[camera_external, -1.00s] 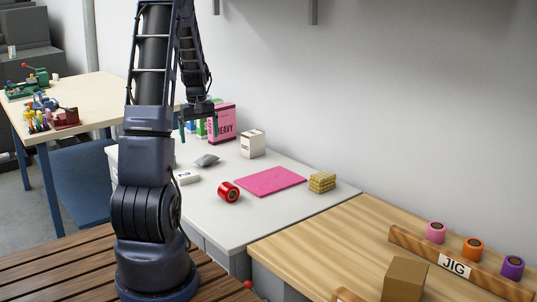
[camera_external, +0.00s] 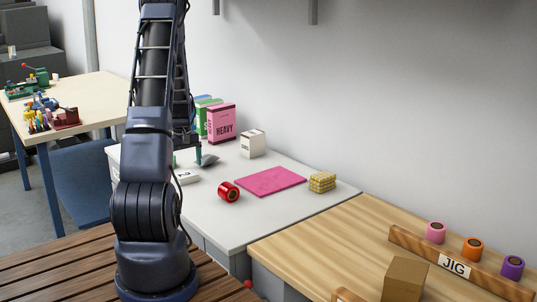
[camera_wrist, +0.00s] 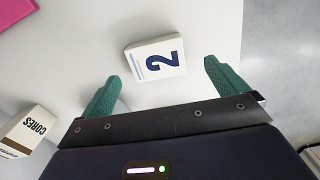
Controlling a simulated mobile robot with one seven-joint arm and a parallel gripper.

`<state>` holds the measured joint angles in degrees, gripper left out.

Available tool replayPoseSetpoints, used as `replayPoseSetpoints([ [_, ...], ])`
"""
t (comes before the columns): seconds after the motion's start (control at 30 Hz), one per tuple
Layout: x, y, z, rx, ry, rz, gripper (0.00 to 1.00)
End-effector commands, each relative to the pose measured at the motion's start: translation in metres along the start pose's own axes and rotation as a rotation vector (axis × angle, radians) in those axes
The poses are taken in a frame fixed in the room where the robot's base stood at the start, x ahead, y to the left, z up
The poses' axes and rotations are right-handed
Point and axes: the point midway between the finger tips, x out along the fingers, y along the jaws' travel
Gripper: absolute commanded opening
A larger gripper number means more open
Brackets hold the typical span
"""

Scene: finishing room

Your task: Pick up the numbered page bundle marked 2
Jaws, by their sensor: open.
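The page bundle marked 2 (camera_wrist: 155,59) is a white block with a dark blue "2" on its top. It lies flat on the white table, and in the wrist view it sits ahead of and between my fingertips, apart from both. In the external view the bundle (camera_external: 186,177) is partly hidden behind my arm. My gripper (camera_wrist: 160,77) has two green fingers spread wide and nothing between them. In the external view only part of my gripper (camera_external: 190,155) shows, above the table and just beyond the bundle.
The CORES box (camera_wrist: 28,135), pink HEAVY box (camera_external: 221,124), red roll (camera_external: 229,192), pink mat (camera_external: 270,181) and yellow block (camera_external: 322,182) share the white table (camera_external: 225,222). A wall runs behind.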

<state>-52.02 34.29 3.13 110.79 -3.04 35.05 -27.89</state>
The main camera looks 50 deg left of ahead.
Motion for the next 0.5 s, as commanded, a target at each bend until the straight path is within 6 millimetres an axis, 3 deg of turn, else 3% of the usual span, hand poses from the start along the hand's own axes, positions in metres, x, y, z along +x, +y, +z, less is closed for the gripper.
replayPoseSetpoints([
  [0.37,0.043,0.004,0.0,-0.001,-0.001,0.0,0.98],
  [0.5,0.05,0.005,0.0,0.001,0.001,0.001,0.98],
])
